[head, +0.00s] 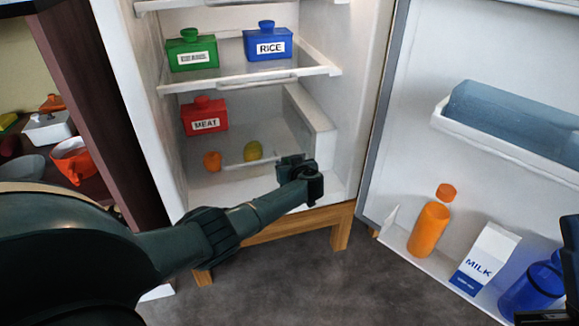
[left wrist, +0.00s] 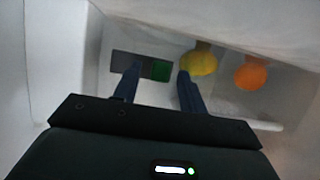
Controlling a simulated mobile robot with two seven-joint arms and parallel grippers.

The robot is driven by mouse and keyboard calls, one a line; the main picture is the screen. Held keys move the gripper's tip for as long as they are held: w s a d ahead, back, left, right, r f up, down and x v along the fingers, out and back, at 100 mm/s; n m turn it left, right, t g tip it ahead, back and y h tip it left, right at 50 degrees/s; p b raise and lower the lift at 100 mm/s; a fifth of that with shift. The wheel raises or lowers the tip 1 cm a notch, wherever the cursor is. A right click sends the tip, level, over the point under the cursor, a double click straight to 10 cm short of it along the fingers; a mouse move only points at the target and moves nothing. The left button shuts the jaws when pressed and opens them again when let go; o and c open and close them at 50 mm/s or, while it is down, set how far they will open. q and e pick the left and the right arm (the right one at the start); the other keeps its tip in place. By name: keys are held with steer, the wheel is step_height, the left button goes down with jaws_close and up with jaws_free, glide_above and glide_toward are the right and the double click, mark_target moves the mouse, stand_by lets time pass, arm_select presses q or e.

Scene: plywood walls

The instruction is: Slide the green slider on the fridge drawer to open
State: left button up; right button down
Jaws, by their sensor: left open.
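In the left wrist view the green slider (left wrist: 161,70) is a small green block at the right end of a dark grey track (left wrist: 128,65). My left gripper (left wrist: 158,76) is open, with its two blue-grey fingers pointing towards the track. The green block shows between the fingertips, nearer the right finger; contact cannot be told. In the head view my left gripper (head: 300,170) is at the lower right front of the fridge interior and hides the slider. Dark parts of mine at the right edge may belong to my right gripper; its fingers cannot be made out.
A lemon (head: 252,151) and an orange (head: 212,161) lie in the fridge bottom, beside a red MEAT box (head: 205,117). Green (head: 192,55) and blue RICE (head: 268,44) boxes stand on the shelf above. The open door at right holds an orange bottle (head: 428,230) and milk (head: 484,258).

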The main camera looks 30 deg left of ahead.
arm_select(q)
jaws_close()
stand_by(0.3)
